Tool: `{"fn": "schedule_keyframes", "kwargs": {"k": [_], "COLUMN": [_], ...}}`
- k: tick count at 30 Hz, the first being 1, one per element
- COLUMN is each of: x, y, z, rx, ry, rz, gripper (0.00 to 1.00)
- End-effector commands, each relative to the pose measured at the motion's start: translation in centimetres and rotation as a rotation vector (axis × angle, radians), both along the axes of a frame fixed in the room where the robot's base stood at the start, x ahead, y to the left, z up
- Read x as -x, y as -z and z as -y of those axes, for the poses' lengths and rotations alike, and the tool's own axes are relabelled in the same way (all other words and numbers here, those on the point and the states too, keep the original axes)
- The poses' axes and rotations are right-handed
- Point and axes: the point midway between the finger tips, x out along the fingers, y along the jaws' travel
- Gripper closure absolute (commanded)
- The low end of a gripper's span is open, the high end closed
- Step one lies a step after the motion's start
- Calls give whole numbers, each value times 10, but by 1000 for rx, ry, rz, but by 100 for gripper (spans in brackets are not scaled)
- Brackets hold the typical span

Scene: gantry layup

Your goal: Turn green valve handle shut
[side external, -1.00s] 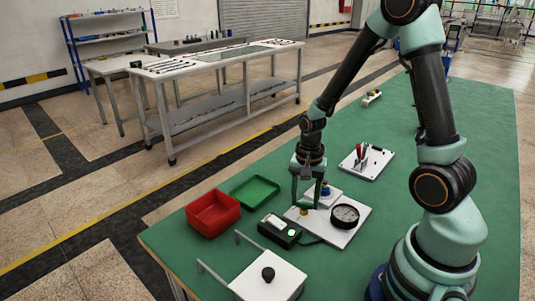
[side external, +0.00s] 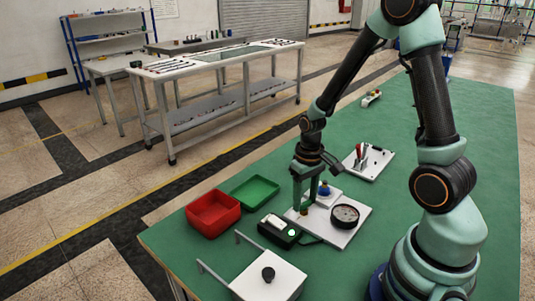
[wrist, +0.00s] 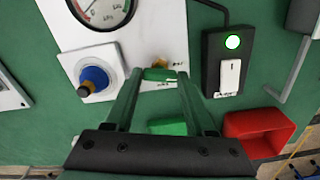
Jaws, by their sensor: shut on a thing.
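The green valve handle (wrist: 160,74) shows in the wrist view as a short green bar beside a brass valve body (wrist: 157,63) on a white plate (wrist: 152,30). My gripper (wrist: 158,80) is shut on the handle, one finger at each end. In the side external view my gripper (side external: 304,207) points down at the left part of the white plate (side external: 338,240). The brass part (side external: 304,210) shows between the fingertips there. The handle itself is mostly hidden by the fingers in that view.
On the plate are a round gauge (side external: 345,215) and a blue knob (side external: 324,188) on a pale block, close to my fingers. A black switch box (side external: 278,231) with a green light, a red bin (side external: 212,214) and a green tray (side external: 255,191) stand nearby.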

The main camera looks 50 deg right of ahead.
Motion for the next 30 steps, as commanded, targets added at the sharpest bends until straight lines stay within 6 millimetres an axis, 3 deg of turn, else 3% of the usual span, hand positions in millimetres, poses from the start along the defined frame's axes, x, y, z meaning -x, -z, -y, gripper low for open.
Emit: {"fn": "schedule_keyframes", "kwargs": {"k": [12, 30], "x": [0, 0], "y": [0, 0], "z": [0, 0], "rx": [0, 0], "ry": [-226, -273], "rz": [0, 0], "gripper": [100, 100]}}
